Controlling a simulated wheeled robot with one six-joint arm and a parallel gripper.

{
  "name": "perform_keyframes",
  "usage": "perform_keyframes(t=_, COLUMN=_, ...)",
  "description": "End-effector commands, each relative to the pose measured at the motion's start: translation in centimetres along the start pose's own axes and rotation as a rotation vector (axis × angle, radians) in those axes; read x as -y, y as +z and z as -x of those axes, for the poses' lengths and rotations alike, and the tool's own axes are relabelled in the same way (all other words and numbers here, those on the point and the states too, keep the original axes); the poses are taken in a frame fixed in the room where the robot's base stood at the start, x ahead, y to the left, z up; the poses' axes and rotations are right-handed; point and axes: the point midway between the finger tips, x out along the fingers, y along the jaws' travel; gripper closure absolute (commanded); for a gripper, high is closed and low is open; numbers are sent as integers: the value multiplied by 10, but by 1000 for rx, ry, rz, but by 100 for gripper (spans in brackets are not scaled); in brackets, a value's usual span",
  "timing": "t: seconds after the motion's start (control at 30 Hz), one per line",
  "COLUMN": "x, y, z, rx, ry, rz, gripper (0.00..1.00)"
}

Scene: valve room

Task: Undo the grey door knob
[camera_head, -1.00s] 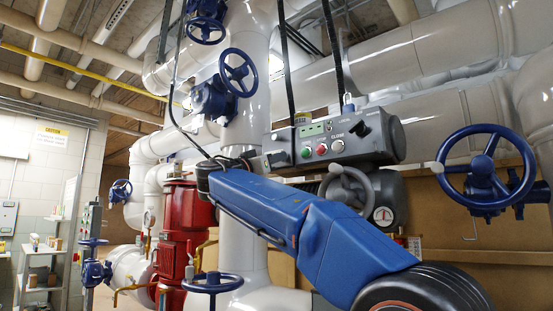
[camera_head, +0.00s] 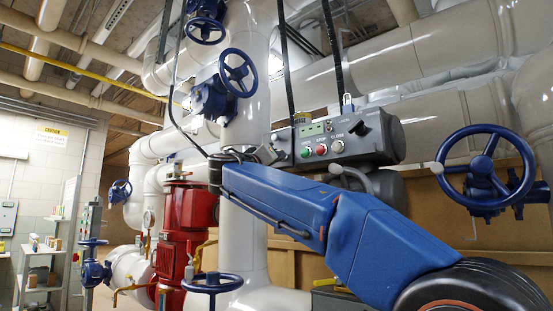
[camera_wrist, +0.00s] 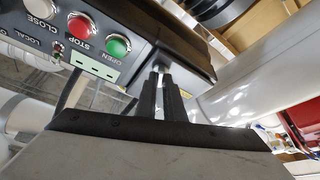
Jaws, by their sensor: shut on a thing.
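A grey control box (camera_head: 352,137) with a panel of buttons hangs in the middle of the head view. My gripper (camera_head: 272,153) is at its left end, partly hidden by my blue arm. In the wrist view the dark fingers of my gripper (camera_wrist: 163,82) are close together against the box's dark end. They are shut on a small grey piece, the knob (camera_wrist: 161,63), of which only a little shows between the fingertips. Its shape and how far it is turned cannot be made out.
Green and red buttons (camera_wrist: 82,24) face the wrist camera beside the fingers. A large blue handwheel (camera_head: 485,168) stands at right. A white vertical pipe (camera_head: 253,110) and a red valve body (camera_head: 188,208) are close on the left. Black straps hang above the box.

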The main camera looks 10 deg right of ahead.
Motion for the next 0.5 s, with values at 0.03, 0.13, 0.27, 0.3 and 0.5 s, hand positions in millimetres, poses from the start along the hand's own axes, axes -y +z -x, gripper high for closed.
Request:
perform_keyframes(t=0.03, x=-1, y=0, z=0, rx=1, ry=-16, rz=37, gripper=100)
perform_keyframes(t=0.13, x=-2, y=0, z=0, rx=0, ry=-52, rz=125, gripper=100)
perform_keyframes(t=0.27, x=-3, y=0, z=-1, rx=0, ry=-99, rz=238, gripper=100)
perform_keyframes(t=0.3, x=-3, y=0, z=-1, rx=0, ry=-114, rz=273, gripper=100)
perform_keyframes(t=0.5, x=-4, y=-1, z=-1, rx=0, ry=-187, rz=448, gripper=100)
